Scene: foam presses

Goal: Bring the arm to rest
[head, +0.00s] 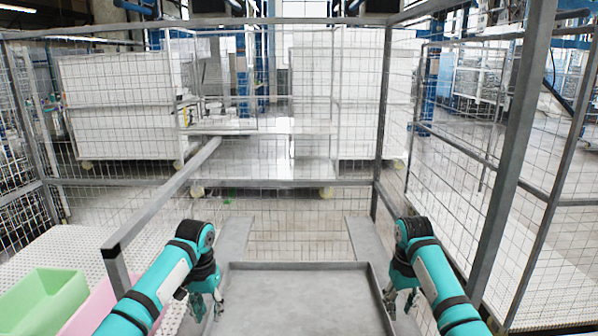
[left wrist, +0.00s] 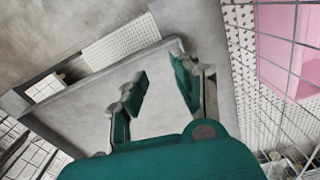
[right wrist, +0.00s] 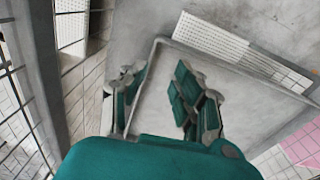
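My left gripper (head: 207,302) hangs pointing down at the left side of the grey metal tray in the head view. In the left wrist view its fingers (left wrist: 158,92) are spread apart with nothing between them. My right gripper (head: 401,302) hangs pointing down at the tray's right side. In the right wrist view its fingers (right wrist: 160,95) are also apart and empty. The two arms stand nearly mirrored, bent downward at the wrists. The grey tray (head: 300,295) between them looks empty where it shows.
A wire-mesh cage with grey posts (head: 518,150) stands ahead and on both sides. A grey rail (head: 165,190) runs beside my left arm. A green bin (head: 42,300) and a pink bin (head: 95,308) sit at the lower left. White machines (head: 120,105) stand beyond the mesh.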

